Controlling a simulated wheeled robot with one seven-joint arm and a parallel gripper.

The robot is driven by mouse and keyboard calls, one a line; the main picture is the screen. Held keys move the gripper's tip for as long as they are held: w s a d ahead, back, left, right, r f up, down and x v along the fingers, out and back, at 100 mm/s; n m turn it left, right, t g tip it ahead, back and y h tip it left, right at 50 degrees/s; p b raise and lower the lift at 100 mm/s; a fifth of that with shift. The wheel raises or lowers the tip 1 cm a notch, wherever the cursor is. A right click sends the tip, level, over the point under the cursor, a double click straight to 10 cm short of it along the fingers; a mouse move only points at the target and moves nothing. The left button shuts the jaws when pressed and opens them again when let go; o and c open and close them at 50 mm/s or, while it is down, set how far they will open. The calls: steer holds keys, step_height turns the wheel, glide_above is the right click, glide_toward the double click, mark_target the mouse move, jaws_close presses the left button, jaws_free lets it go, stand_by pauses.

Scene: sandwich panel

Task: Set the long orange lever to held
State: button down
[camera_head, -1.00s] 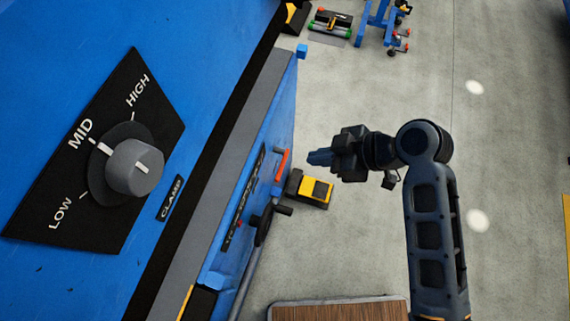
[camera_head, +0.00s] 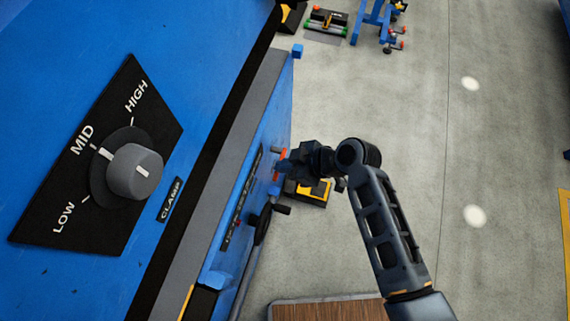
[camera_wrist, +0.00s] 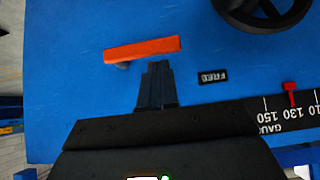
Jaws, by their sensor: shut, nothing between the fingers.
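The long orange lever (camera_wrist: 140,48) sits on the blue panel face (camera_wrist: 80,110) in the wrist view, lying nearly level across the picture. A small label reading FREE (camera_wrist: 214,76), upside down, is to its right; no "held" label is readable. My gripper (camera_wrist: 157,66) is shut and empty, its fingertips just below the lever's right half. I cannot tell whether they touch it. In the head view my gripper (camera_head: 282,168) is at the panel's side face, and only a small part of the lever (camera_head: 284,154) shows behind it.
A black handwheel (camera_wrist: 262,12) is at the wrist view's top right, near a gauge scale (camera_wrist: 280,114) with a red pointer. A grey clamp knob (camera_head: 134,172) is on the panel top. A yellow-and-black object (camera_head: 308,190) lies beyond my gripper.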

steer(key=shift+f, duration=0.4)
steer(key=shift+f, duration=0.1)
